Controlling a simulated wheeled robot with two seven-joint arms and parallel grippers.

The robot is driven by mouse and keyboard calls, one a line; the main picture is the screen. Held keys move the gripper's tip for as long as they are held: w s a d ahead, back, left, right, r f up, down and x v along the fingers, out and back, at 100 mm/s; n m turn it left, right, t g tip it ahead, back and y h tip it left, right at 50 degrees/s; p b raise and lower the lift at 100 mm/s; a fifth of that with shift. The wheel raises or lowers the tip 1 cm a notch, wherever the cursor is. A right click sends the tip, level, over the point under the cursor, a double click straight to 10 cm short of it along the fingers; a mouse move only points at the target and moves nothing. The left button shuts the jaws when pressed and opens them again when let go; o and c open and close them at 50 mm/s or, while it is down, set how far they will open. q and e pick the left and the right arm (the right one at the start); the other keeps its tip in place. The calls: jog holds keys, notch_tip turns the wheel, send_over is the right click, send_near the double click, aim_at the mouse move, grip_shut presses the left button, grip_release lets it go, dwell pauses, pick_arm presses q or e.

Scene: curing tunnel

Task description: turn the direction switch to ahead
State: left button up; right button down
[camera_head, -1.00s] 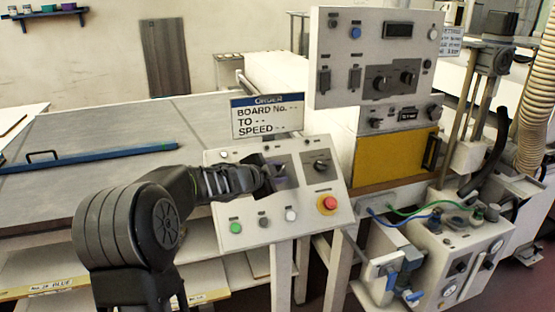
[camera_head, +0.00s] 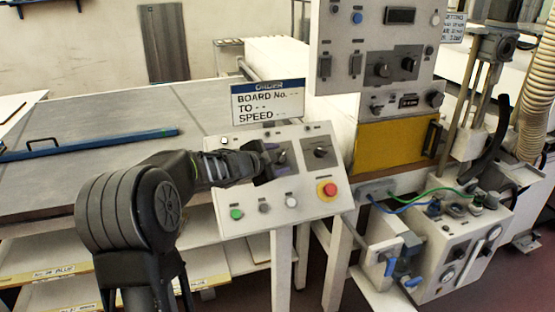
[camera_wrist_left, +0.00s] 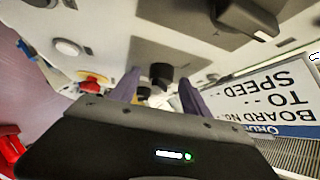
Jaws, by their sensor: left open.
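The tilted white control panel (camera_head: 305,211) carries two dark rotary knobs on dark plates. The middle knob (camera_head: 281,157) is partly covered by my left gripper (camera_head: 268,162), and the right knob (camera_head: 320,152) is clear. Their labels are too small to read, so I cannot tell for certain which is the direction switch. In the left wrist view, my left gripper (camera_wrist_left: 160,95) is open, its purple fingers on either side of a black knob (camera_wrist_left: 160,72). I cannot tell whether they touch it. My right gripper is not in view.
A red stop button (camera_head: 327,189) sits low right on the panel, with white (camera_head: 291,201), grey (camera_head: 264,207) and green (camera_head: 236,213) buttons beside it. An order sign (camera_head: 268,101) stands behind the panel. A taller control cabinet (camera_head: 335,85) rises behind right.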

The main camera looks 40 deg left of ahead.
pick_arm(q)
jog(key=v, duration=0.7)
jog(key=shift+s+r+p, duration=0.15)
jog(key=shift+s+p, duration=0.2)
jog(key=shift+p, duration=0.1)
